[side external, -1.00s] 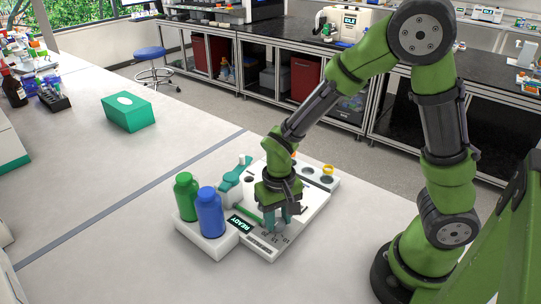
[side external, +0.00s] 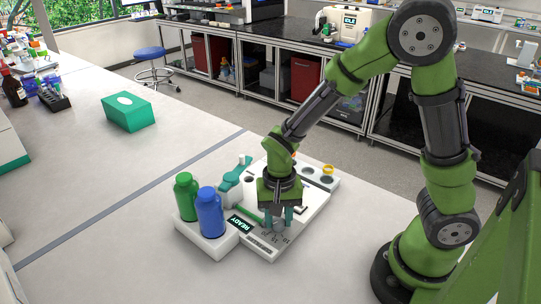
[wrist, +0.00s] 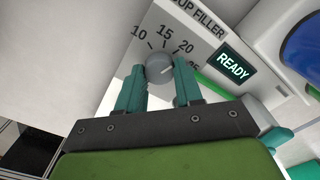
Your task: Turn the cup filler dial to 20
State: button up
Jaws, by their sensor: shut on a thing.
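The cup filler (side external: 262,246) is a white unit on the bench. Its grey round dial (wrist: 159,68) shows in the wrist view, with printed marks 10, 15 and 20 around it and a partly hidden 25. I cannot make out the dial's pointer clearly. My gripper (wrist: 158,72) is shut on the dial, one teal finger on each side. In the side view my gripper (side external: 279,226) points down over the unit's front corner and hides most of the dial.
A lit READY display (wrist: 233,65) is beside the dial. A green bottle (side external: 186,197) and a blue bottle (side external: 210,212) stand on the unit's left part. A green tissue box (side external: 128,112) is farther back.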

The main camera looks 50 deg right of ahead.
aim_at(278, 221)
jog(key=o, duration=1)
jog(key=shift+o, duration=0.2)
jog(key=shift+r, duration=0.1)
notch_tip(278, 221, up, 17)
